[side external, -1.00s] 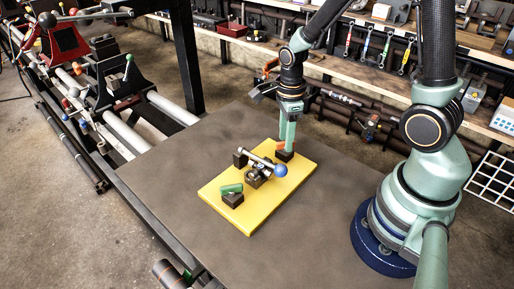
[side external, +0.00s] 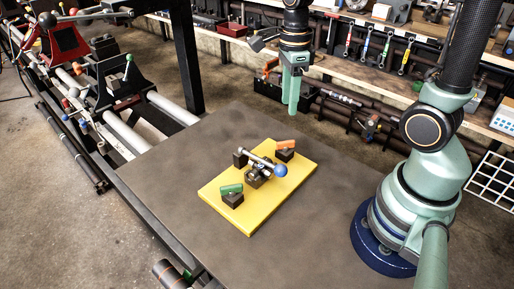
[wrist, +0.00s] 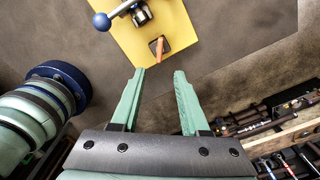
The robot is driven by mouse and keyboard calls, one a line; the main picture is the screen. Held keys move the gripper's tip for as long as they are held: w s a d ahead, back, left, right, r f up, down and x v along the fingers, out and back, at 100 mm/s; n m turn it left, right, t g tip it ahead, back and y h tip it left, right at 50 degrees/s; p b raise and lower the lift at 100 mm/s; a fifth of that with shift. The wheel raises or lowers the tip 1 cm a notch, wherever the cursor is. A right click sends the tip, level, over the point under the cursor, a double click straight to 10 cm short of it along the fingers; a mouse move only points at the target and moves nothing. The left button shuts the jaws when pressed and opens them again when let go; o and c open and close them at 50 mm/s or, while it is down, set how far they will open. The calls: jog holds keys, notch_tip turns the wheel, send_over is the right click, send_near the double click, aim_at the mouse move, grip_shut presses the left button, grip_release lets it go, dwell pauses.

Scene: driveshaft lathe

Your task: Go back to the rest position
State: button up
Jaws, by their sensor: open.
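My gripper (side external: 294,92) hangs above the far edge of the table, well clear of the yellow plate (side external: 238,222). In the wrist view my gripper (wrist: 160,74) shows two green fingers apart with nothing between them. An orange piece (side external: 285,144) lies on a dark block (side external: 285,155) at the plate's far corner; the orange piece also shows in the wrist view (wrist: 160,47). A green piece (side external: 231,189) lies on another dark block (side external: 233,201) at the near left. A metal rod with a blue ball (side external: 280,171) rests on a holder in the middle.
The grey table (side external: 310,225) is clear around the plate. A lathe with long rails (side external: 122,122) stands at the left. A dark post (side external: 187,60) rises behind the table. A shelf with tools (side external: 383,48) runs along the back. A white wire rack (side external: 495,180) is at the right.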

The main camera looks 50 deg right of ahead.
jog(key=shift+r, duration=0.45)
jog(key=s+a+r+n+t, duration=0.1)
jog(key=a+r+n+t, duration=0.1)
jog(key=n, duration=1)
jog(key=s+a+r+n+t, duration=0.1)
jog(key=s+r+n+t, duration=0.1)
jog(key=n, duration=1.1)
notch_tip(320, 180, up, 3)
jog(key=shift+s+a+f+t, duration=0.1)
jog(key=shift+s+a+t, duration=0.25)
jog(key=shift+t, duration=0.45)
jog(key=shift+w, duration=0.1)
